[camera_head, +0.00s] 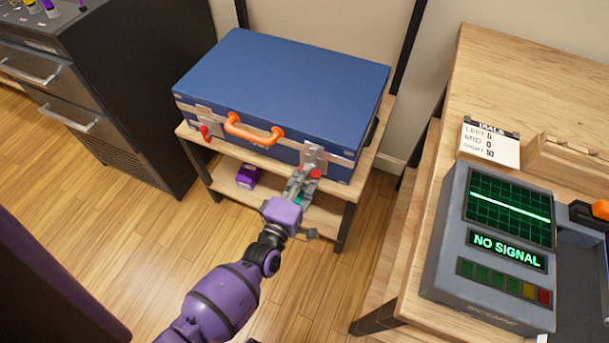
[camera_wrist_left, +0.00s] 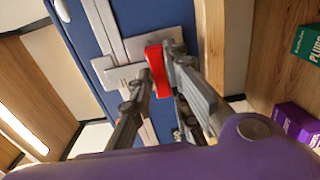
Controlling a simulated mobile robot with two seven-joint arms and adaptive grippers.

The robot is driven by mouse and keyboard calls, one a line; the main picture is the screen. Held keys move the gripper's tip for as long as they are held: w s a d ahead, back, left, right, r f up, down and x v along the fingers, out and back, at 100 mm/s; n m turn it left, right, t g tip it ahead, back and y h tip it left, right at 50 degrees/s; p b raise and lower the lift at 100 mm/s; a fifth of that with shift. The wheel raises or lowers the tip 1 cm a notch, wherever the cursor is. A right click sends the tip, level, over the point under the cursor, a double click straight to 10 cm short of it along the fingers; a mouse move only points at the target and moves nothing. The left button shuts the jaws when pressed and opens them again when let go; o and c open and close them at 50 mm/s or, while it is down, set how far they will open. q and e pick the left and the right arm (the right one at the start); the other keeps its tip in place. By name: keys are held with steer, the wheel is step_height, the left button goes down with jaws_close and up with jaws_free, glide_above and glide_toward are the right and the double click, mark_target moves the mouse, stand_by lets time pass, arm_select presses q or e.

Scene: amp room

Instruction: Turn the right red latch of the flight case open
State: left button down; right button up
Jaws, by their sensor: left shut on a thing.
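The blue flight case (camera_head: 285,85) lies closed on a wooden shelf unit, with its front side facing me. Its right red latch (camera_head: 315,174) sits on a metal plate near the front right corner; it also shows in the left wrist view (camera_wrist_left: 156,71). My left gripper (camera_head: 304,178) is at this latch, with its fingers on either side of the red lever and shut on it. The fingers hide part of the latch in the head view. The left red latch (camera_head: 205,132) is on the left of the case front. My right gripper is not in view.
An orange handle (camera_head: 252,131) sticks out between the latches. Purple and green boxes (camera_head: 248,176) lie on the lower shelf. To the right, a wooden desk (camera_head: 540,80) carries a scope reading "NO SIGNAL" (camera_head: 495,250). A black drawer cabinet (camera_head: 110,100) stands left; the floor in front is clear.

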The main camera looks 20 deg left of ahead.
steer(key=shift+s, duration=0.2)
arm_select(q)
steer(key=shift+s+d+r+m+p, duration=0.15)
steer(key=shift+m+p, duration=0.9)
steer(key=shift+m, duration=3.4)
steer(key=shift+w+d+f+m+p, duration=0.1)
steer(key=shift+m+p, duration=0.9)
steer(key=shift+m, duration=3.45)
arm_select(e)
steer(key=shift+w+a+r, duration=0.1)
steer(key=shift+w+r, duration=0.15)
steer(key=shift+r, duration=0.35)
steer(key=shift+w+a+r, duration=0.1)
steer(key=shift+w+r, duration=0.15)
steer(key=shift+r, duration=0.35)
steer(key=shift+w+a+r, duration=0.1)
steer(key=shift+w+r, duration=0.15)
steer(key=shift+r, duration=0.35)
arm_select(q)
steer(key=c, duration=1.7)
jaws_free()
steer(key=shift+r, duration=0.15)
